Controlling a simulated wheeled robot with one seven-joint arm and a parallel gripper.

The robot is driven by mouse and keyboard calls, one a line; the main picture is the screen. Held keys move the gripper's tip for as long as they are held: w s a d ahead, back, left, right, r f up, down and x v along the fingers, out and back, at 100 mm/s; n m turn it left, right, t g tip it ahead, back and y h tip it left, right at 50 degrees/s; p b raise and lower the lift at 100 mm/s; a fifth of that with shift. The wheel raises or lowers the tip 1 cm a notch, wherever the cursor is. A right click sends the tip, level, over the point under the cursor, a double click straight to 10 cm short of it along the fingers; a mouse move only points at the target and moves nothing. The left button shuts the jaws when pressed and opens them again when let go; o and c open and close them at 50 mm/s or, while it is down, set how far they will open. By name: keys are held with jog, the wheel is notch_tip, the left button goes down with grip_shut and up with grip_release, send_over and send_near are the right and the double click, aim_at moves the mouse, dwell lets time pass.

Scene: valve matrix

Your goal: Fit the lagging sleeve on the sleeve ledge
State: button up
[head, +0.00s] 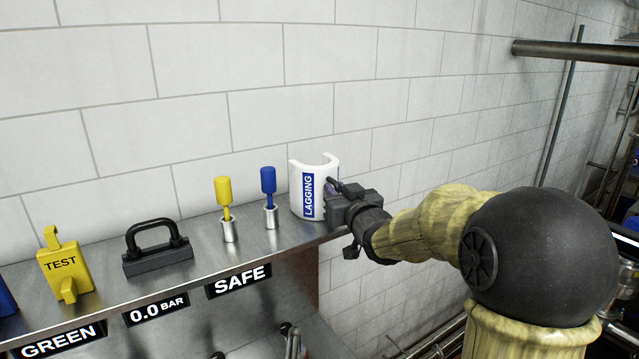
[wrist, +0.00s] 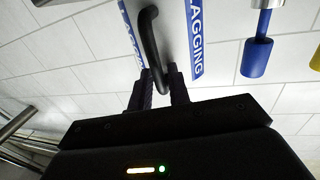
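The lagging sleeve (head: 318,188) is a white, open-fronted C-shaped shell with a blue LAGGING label. It is upright at the right end of the grey metal ledge (head: 203,257), and its base appears to meet the top surface; a small gap cannot be ruled out. My gripper (head: 345,195) is at its right side. In the wrist view, the sleeve's black handle (wrist: 151,45) runs down between the two fingers of my gripper (wrist: 158,82), which look closed on it. The sleeve's white body fills the wrist view behind the handle, with blue labels on both sides.
Left of the sleeve stand a blue plug (head: 269,190) and a yellow plug (head: 224,200) in metal holders. Farther left are a black handled block (head: 157,250) and a yellow TEST tag (head: 65,265). A white tiled wall is behind; pipes (head: 575,52) are at right.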

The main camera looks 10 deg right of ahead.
jog(key=shift+w, duration=0.2)
jog(key=shift+s, duration=0.1)
grip_shut()
jog(key=shift+r, duration=0.15)
